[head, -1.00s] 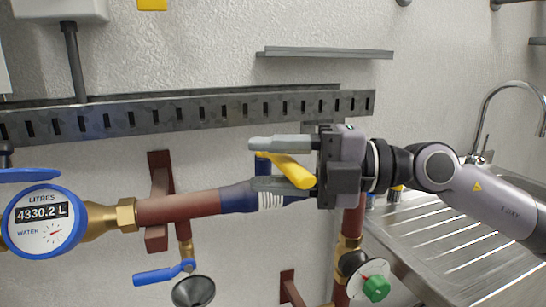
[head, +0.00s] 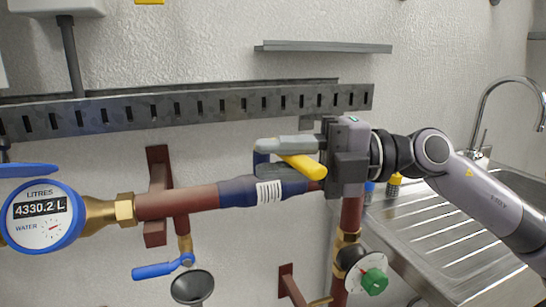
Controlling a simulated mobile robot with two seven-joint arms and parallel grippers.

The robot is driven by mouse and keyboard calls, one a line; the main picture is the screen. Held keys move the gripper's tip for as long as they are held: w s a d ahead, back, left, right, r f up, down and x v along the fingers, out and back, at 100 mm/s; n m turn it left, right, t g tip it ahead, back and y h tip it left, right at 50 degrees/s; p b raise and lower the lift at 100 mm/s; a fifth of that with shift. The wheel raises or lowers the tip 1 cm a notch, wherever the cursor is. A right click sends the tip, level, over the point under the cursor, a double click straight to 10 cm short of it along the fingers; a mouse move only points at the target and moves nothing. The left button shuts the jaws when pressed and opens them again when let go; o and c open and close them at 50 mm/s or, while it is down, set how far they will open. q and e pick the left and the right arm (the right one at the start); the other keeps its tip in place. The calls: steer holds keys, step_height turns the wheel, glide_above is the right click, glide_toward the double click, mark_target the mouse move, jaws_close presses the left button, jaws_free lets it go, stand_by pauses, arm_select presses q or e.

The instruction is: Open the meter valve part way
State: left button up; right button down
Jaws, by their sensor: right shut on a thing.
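The meter valve's yellow lever (head: 302,165) shows in the head view, sloping down to the right above the horizontal pipe. The valve body below it is mostly hidden by a blue sleeve and my gripper. My right gripper (head: 287,150) comes in from the right and is shut on the yellow lever; one grey finger lies along its upper side and the other is mostly hidden. The round blue water meter (head: 45,214) at the left reads 4330.2 L. My left gripper is not in view.
A blue lever (head: 162,270) and a black funnel (head: 192,287) sit below the pipe. A slotted metal rail (head: 180,110) runs above the pipe. A steel sink (head: 440,240) stands at the right.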

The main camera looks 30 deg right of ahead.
steer(key=n+g, duration=0.1)
steer(key=d+n+g+y+p, duration=0.1)
steer(key=g, duration=0.1)
steer(key=d+n+g+p, duration=0.1)
steer(key=shift+s+d+r+y, duration=0.2)
steer(key=shift+d+r+y, duration=0.05)
steer(key=shift+y, duration=0.15)
steer(key=shift+d+f+n+g+y+p, duration=0.15)
steer(key=shift+d+n+g+p, duration=0.3)
steer(key=shift+g, duration=0.4)
steer(key=shift+d+f+n+g+y+p, duration=0.15)
steer(key=shift+d+n+g+p, duration=0.3)
steer(key=shift+g, duration=0.4)
steer(key=shift+a+r, duration=0.1)
steer(key=c, duration=1.1)
jaws_free()
steer(key=shift+o, duration=0.2)
